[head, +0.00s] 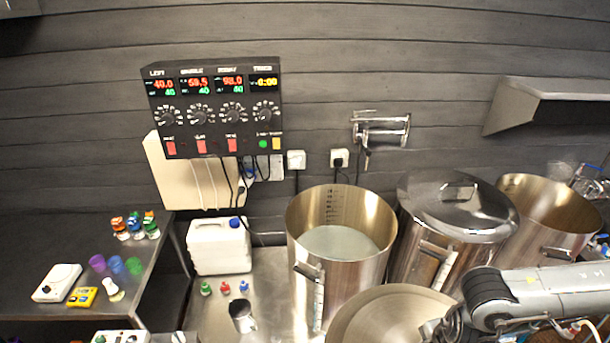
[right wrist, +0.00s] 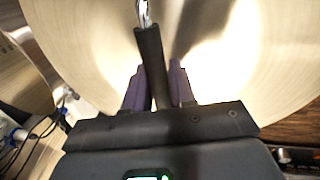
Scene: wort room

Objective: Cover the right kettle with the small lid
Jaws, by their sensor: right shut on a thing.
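A round, brushed-metal lid (head: 385,318) is at the bottom of the head view, in front of the kettles. It fills much of the right wrist view (right wrist: 90,40). My right gripper (right wrist: 158,85) is shut on its dark-sleeved handle (right wrist: 150,55), which passes between the two purple fingers. The right kettle (head: 548,215) stands open at the right of the row, behind my right arm. The middle kettle (head: 415,250) wears a shiny lid (head: 445,212). The left kettle (head: 345,275) is open with pale liquid inside. My left gripper is not in view.
A control box (head: 215,110) hangs on the wall. A white canister (head: 218,248), small coloured bottles (head: 225,288) and a metal cup (head: 243,317) stand left of the kettles. A side table (head: 60,245) holds small items. A metal shelf (head: 550,95) juts out above the right kettle.

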